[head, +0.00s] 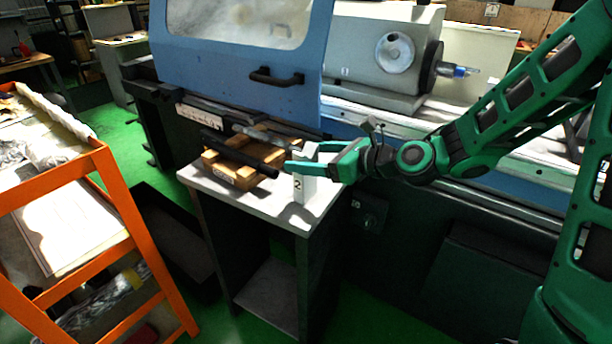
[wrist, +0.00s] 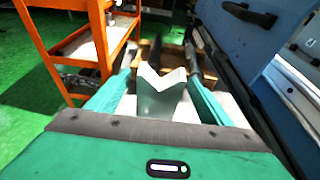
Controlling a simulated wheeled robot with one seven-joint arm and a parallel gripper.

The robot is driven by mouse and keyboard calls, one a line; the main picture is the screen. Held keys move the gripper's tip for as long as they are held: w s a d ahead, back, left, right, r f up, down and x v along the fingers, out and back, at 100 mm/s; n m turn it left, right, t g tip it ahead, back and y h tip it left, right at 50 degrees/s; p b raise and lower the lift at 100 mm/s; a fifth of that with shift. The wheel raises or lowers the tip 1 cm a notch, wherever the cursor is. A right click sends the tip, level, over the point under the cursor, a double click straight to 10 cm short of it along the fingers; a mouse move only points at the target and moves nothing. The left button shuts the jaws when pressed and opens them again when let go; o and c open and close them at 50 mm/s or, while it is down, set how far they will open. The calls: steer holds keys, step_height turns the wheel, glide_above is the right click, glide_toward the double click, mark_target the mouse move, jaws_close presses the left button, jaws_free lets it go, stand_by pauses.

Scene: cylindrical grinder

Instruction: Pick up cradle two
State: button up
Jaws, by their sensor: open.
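Cradle two is a white block marked "2" (head: 298,189) that stands upright on the right part of a small grey table. In the wrist view, the white block with a V notch in its top (wrist: 162,97) stands between my two fingers. My gripper (head: 306,158) is open at the height of the block's upper part and hides some of it. In the wrist view, the fingers of my gripper (wrist: 166,38) reach past the block on its left and right. I cannot tell whether either finger touches it.
The small table (head: 313,216) also bears a wooden stand (head: 232,171) with a dark bar (head: 240,153) across it, left of the block. The blue and grey grinder (head: 240,70) rises close behind. An orange rack (head: 125,205) stands at left, with green floor between.

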steer(key=shift+x, duration=2.55)
steer(key=shift+w+r, duration=0.1)
steer(key=shift+r, duration=0.15)
steer(key=c, duration=1.7)
steer(key=shift+c, duration=0.2)
